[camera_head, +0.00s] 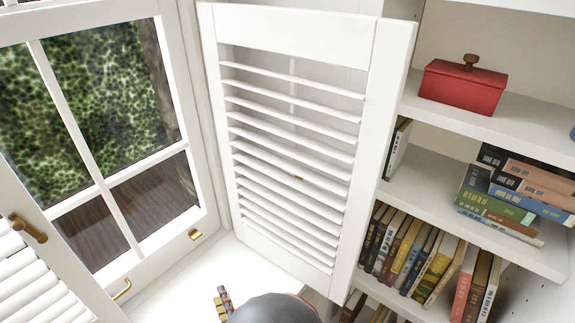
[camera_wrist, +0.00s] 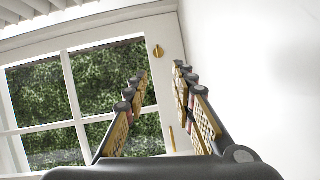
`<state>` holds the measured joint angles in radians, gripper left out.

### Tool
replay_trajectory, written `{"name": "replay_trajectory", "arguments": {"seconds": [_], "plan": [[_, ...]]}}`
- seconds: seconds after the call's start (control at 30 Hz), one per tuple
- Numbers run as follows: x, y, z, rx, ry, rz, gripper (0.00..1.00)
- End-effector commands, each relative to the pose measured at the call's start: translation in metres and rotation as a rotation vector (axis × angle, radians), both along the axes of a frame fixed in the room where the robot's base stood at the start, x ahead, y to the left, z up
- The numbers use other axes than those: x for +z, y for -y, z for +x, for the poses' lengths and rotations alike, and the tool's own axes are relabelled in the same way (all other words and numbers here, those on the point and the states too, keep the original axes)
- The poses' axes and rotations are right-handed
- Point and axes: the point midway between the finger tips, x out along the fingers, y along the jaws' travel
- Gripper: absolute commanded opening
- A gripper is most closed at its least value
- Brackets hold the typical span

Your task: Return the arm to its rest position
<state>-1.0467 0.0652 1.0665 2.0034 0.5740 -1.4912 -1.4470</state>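My gripper (camera_wrist: 161,95) shows in the wrist view with its two fingers spread apart. It is open, with nothing between the fingers. In the head view a small part of my gripper (camera_head: 223,303) shows at the bottom edge, beside the rounded dark part of my arm, low in front of the white sill. Most of my arm is outside the head view.
A white louvred shutter (camera_head: 386,110) stands open between the window (camera_head: 100,192) and a bookshelf (camera_head: 520,118). Another shutter (camera_head: 62,268) is at the lower left. The shelves hold a red box (camera_head: 462,88) and many books (camera_head: 425,262). A white wall (camera_wrist: 250,70) fills the wrist view's right.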

Motion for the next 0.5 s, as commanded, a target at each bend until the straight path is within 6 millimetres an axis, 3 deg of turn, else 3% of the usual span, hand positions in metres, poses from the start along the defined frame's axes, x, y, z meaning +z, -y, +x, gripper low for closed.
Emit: {"name": "replay_trajectory", "arguments": {"seconds": [0.33,0.5], "plan": [[0.040,0.010,0.050,-0.078,-0.250,0.184,0.26],[0.083,0.033,0.082,-0.150,-0.442,0.338,0.26]]}}
